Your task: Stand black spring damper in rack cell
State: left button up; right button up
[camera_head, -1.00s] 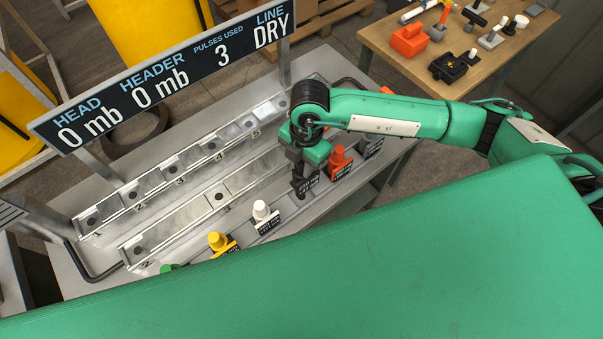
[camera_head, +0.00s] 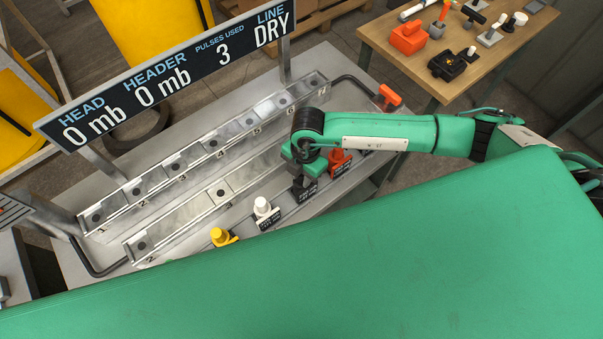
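My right gripper (camera_head: 302,184) reaches down at the front row of labelled parts, between the white part and the orange-red part. The black spring damper's place in that row is behind and under the fingers; a dark label (camera_head: 309,193) shows there. The dark fingers and the black part blend, so I cannot tell whether the fingers are closed on it. The rack has a back row (camera_head: 190,160) and a front row (camera_head: 190,213) of numbered metal cells, to the left of the gripper. My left gripper is out of view.
A white part (camera_head: 262,207), a yellow part (camera_head: 220,237) and an orange-red part (camera_head: 340,161) stand near the gripper. A sign panel (camera_head: 170,75) rises behind the rack. An orange-handled item (camera_head: 389,96) is at the far right end. A wooden table (camera_head: 455,55) holds other items.

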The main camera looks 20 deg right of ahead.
jog(key=o, duration=0.4)
jog(key=shift+r, duration=0.1)
jog(key=r+b, duration=0.1)
jog(key=r, duration=0.2)
jog(key=r+b, duration=0.1)
jog(key=r, duration=0.3)
jog(key=d+r+b, duration=0.1)
jog(key=r+b, duration=0.1)
jog(key=r, duration=0.1)
jog(key=shift+w+r, duration=0.4)
jog(key=shift+d+r, duration=0.15)
jog(key=shift+r, duration=0.45)
